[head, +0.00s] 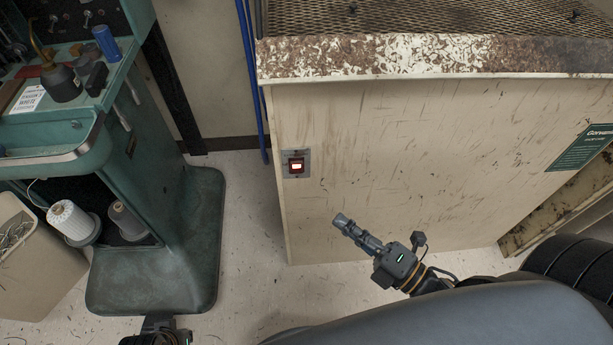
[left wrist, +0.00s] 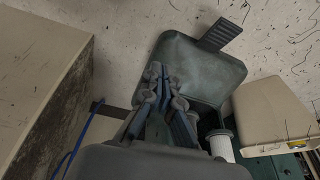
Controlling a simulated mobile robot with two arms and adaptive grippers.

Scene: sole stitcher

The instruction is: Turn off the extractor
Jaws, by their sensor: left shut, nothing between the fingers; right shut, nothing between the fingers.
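The extractor is a cream, scratched cabinet (head: 400,130) with a rusty mesh top, filling the right of the head view. On its front, near the left edge, is a small grey plate with a red rocker switch (head: 296,165) that glows orange-white. My right gripper (head: 342,219) is shut and empty, below and right of the switch and apart from it, pointing up and left. In the left wrist view my left gripper (left wrist: 155,72) is shut and empty, over the green machine's base. The switch does not show in that view.
A green stitching machine (head: 150,250) stands left, with thread spools (head: 70,220) and a bin (head: 35,265) beside it. Blue pipes (head: 250,80) run down the wall between machine and cabinet. A strip of speckled floor (head: 245,230) is clear there.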

